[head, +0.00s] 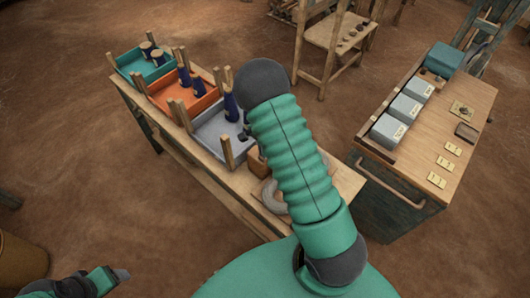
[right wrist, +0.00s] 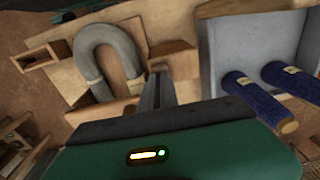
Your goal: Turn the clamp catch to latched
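A grey U-shaped piece (right wrist: 105,55) lies on a wooden board at the left of the right wrist view. It is partly visible in the head view (head: 271,199), beside my right arm. A small wooden block (right wrist: 175,62) stands to its right. I cannot make out the clamp catch or its position. My right gripper (right wrist: 160,75) has its narrow grey fingers close together, with no gap visible, close to this block; contact is unclear. My right arm covers most of this area in the head view. My left gripper (head: 118,275) is low at the left, away from the bench.
A wooden bench (head: 205,165) carries a teal tray (head: 128,64), an orange tray (head: 165,101) and a grey tray (head: 212,150) with upright posts and dark blue spools. A cabinet (head: 470,110) with grey boxes (head: 405,108) stands at right. Floor between is clear.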

